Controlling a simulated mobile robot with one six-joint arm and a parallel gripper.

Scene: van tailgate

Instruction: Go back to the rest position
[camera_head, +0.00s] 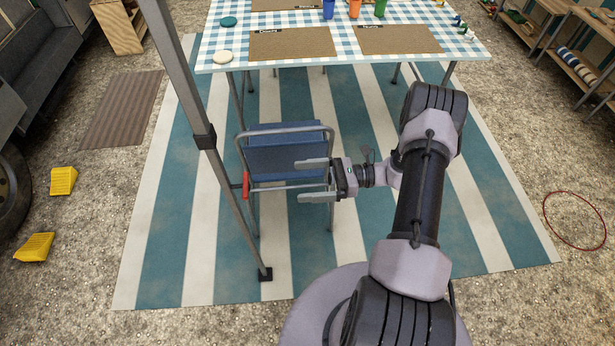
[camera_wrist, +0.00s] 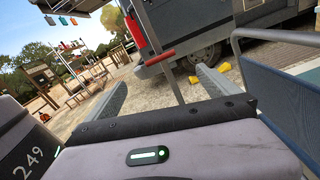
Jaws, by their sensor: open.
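My gripper (camera_head: 314,179) is open and empty, its two fingers pointing left in the head view. It is in front of a blue folding chair (camera_head: 286,150) with grey tube arms, and overlaps the chair's right side in the picture. I cannot tell whether it touches the chair. In the wrist view the fingers of my gripper (camera_wrist: 162,90) are spread apart with nothing held between them. The chair's blue cloth and frame (camera_wrist: 280,100) show close by at the right there.
A table with a checked cloth (camera_head: 345,50) stands behind the chair, with mats and cups on it. A grey pole (camera_head: 195,110) with a red handle rises left of the chair. Yellow wheel chocks (camera_head: 63,181) lie at far left. The striped rug (camera_head: 500,200) is clear at right.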

